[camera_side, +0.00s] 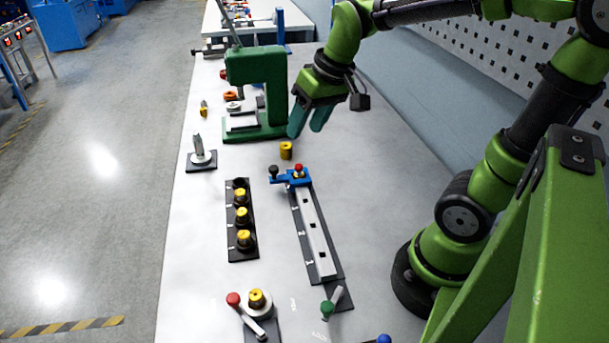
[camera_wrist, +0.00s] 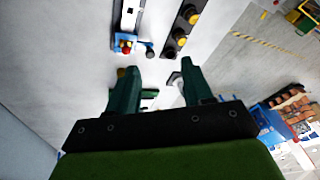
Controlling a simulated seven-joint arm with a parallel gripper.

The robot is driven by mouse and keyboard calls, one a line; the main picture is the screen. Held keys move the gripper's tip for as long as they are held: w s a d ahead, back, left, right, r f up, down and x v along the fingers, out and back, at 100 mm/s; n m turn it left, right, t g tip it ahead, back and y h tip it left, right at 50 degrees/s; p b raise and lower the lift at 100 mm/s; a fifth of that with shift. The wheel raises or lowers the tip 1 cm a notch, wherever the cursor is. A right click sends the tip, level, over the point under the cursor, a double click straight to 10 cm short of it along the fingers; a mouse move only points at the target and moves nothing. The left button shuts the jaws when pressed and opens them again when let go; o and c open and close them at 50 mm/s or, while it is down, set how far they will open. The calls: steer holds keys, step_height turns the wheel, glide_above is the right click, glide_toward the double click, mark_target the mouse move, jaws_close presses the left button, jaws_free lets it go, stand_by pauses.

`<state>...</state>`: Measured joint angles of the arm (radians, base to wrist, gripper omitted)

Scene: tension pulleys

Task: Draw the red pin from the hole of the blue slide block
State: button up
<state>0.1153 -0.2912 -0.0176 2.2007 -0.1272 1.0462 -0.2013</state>
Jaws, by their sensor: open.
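The blue slide block (camera_side: 290,178) sits at the far end of a pale rail (camera_side: 317,238) with square holes on a dark base. The red pin (camera_side: 298,169) stands in the block, its round red head on top. A black knob (camera_side: 274,170) is on the block's left arm. In the wrist view the blue block (camera_wrist: 124,38) and the red pin's head (camera_wrist: 126,48) show at the top, beyond the fingers. My gripper (camera_side: 310,122) is open and empty, above the table and beyond the block, close to the green press. It also shows in the wrist view (camera_wrist: 158,68).
A green press (camera_side: 254,90) stands behind and left of my gripper. A yellow cylinder (camera_side: 286,150) stands between press and block. A dark rack (camera_side: 239,246) with yellow-topped pulleys lies left of the rail. A red-knobbed lever (camera_side: 233,299) is in front.

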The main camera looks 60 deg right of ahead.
mark_target(298, 164)
steer(key=w+d+f+n+g+h, duration=0.1)
steer(key=w+d+n+g, duration=0.3)
steer(key=w+d+n, duration=0.4)
step_height(298, 164, down, 17)
steer(key=shift+s+r, duration=0.1)
steer(key=shift+r, duration=0.1)
jaws_close()
stand_by(0.5)
